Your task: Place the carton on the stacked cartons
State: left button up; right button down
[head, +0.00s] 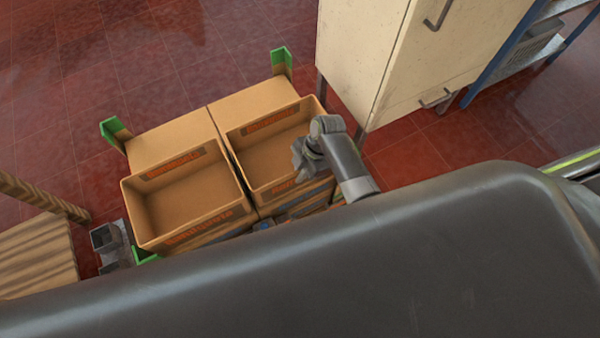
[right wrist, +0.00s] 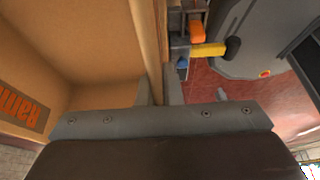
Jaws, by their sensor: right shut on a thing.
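Two open brown cartons with orange lettering sit side by side in the head view, the left carton (head: 190,200) and the right carton (head: 262,160). Flat brown surfaces of the stacked cartons (head: 160,142) show behind them. My right gripper (head: 307,158) is at the right carton's right side. In the right wrist view its fingers (right wrist: 159,92) are shut on that carton's wall (right wrist: 147,50), with the carton's inside to the left. Whether the carton touches what is below is hidden. A grey part that looks like my left gripper (head: 106,240) shows beside the left carton; its fingers are unclear.
Green corner posts (head: 281,63) (head: 115,132) stand around the stack. A cream cabinet (head: 380,60) stands close on the right. A wooden slatted pallet (head: 38,255) lies at the left. Red tiled floor (head: 120,50) is clear behind the stack.

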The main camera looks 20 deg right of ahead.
pick_arm(q)
jog(key=shift+w, duration=0.15)
pick_arm(e)
jog(key=shift+w, duration=0.1)
pick_arm(q)
jog(key=shift+w, duration=0.15)
pick_arm(e)
jog(key=c, duration=1.6)
grip_release()
jog(key=p+v, duration=0.2)
jog(key=v, duration=0.9)
jog(key=shift+r, duration=0.15)
pick_arm(q)
jog(key=shift+s+r, duration=0.55)
jog(key=shift+r, duration=0.2)
pick_arm(e)
jog(key=shift+d+r, duration=0.2)
jog(key=shift+r, duration=0.15)
pick_arm(q)
jog(key=shift+s+d, duration=0.1)
